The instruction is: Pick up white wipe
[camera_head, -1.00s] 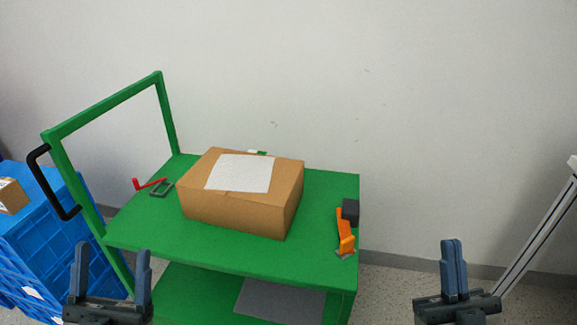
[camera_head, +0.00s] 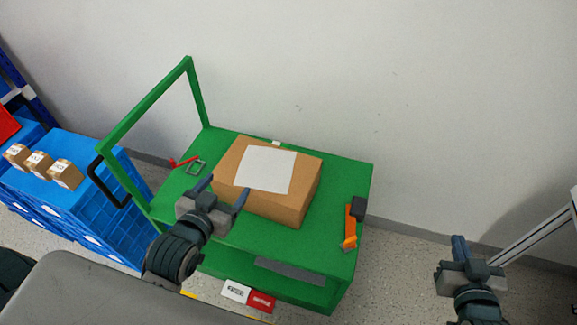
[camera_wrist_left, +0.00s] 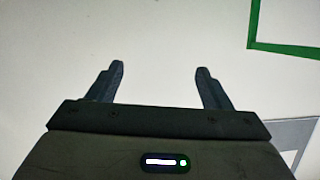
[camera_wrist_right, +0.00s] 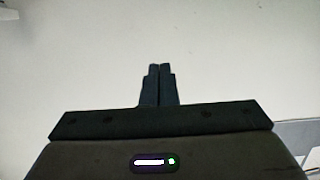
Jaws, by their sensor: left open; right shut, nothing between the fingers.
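The white wipe (camera_head: 265,169) lies flat on top of a brown cardboard box (camera_head: 273,206) in the head view. The box stands on the green cart (camera_head: 328,237). My left gripper (camera_head: 229,188) is open and empty, in front of the box's left part and apart from the wipe. My right gripper (camera_head: 462,242) is shut and empty, to the right of the cart. Its closed fingers (camera_wrist_right: 158,72) also show in the right wrist view.
An orange tool (camera_head: 351,226) with a dark block lies at the cart's right edge. A red-handled item (camera_head: 185,162) lies left of the box. The cart's green handle frame (camera_head: 140,106) rises at left. Blue crates (camera_head: 85,200) with small boxes stand further left.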

